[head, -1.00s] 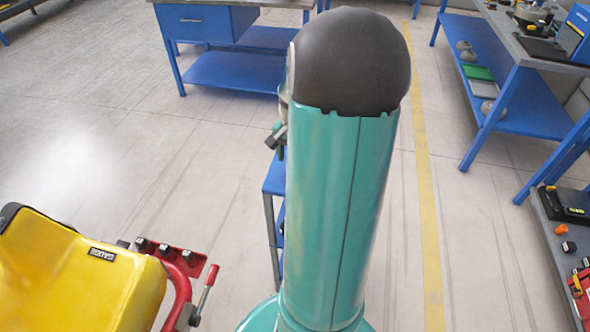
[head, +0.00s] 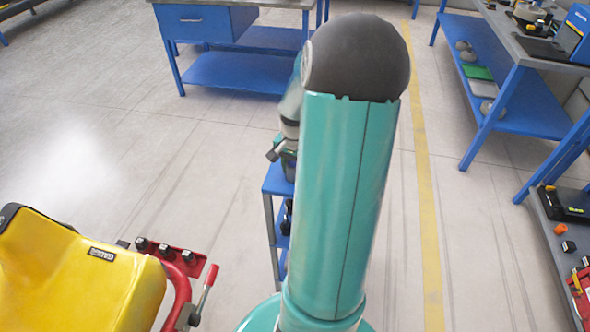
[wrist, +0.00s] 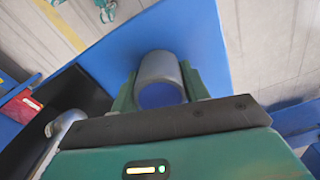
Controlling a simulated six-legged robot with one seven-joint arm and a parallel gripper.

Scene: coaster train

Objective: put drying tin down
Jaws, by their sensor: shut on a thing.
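The drying tin (wrist: 160,75) is a grey cylinder with a blue end face. In the wrist view it sits between the two green fingers of my gripper (wrist: 158,88), which is shut on it. A flat blue surface (wrist: 205,35) lies beyond and below the tin; I cannot tell whether the tin touches it. A narrow blue stand (head: 272,187) shows partly behind my arm there.
A black area (wrist: 75,92) and a grey rounded object (wrist: 62,126) lie left of the tin in the wrist view. The head view shows a yellow seat (head: 75,275) at lower left, a blue workbench (head: 230,72) behind, and benches at right. Open floor lies between.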

